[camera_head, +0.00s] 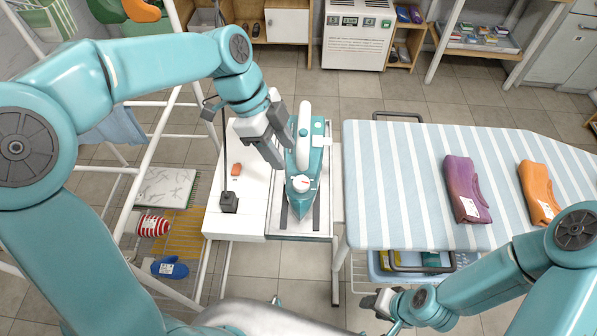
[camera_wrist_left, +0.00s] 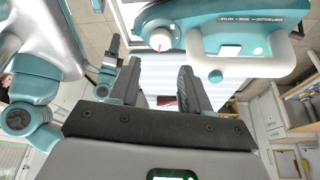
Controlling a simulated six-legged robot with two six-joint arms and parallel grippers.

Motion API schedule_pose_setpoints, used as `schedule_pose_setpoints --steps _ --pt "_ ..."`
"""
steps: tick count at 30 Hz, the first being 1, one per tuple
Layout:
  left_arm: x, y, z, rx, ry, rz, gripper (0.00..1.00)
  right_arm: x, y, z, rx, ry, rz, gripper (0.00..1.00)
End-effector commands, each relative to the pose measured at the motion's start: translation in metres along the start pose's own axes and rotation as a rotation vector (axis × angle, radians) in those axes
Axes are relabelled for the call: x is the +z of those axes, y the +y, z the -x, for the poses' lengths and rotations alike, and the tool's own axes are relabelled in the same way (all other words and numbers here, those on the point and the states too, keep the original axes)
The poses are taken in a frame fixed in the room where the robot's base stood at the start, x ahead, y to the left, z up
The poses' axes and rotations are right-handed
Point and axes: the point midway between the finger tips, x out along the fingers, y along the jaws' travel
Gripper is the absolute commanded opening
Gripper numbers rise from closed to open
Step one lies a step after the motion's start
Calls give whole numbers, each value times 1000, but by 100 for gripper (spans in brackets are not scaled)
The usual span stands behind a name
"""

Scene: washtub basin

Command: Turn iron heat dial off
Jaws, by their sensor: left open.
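The teal and white iron (camera_head: 305,150) lies on a stand with dark rails, its pointed end toward me. Its heat dial (camera_head: 300,183) is a round white knob with a red mark on the teal body. In the left wrist view the dial (camera_wrist_left: 158,40) shows just beyond the fingertips, near printed fabric names, with a green light on the iron. My left gripper (camera_head: 280,150) is open and empty, close to the left side of the iron; its fingers (camera_wrist_left: 158,88) look apart from the dial. My right gripper (camera_head: 380,312) is low in the head view, away from the iron; its jaw gap is unclear.
The striped ironing board (camera_head: 390,190) stands to the right, with a folded purple garment (camera_head: 466,190) and an orange one (camera_head: 540,190). A dark post on a base (camera_head: 229,202) and a small orange item (camera_head: 236,169) are left of the iron. A white rack is further left.

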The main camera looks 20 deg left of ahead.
Motion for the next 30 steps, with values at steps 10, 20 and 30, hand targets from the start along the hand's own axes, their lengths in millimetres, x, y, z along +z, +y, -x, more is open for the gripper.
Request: schedule_pose_setpoints --steps 10,20,30 --pt "-1 -1 -74 4 0 0 47 0 -2 5 0 0 0 43" --pt "-1 -4 -93 0 0 0 47 0 -2 6 0 1 -1 43" --pt "-1 -4 -93 0 0 0 7 0 -2 6 0 1 -1 43"
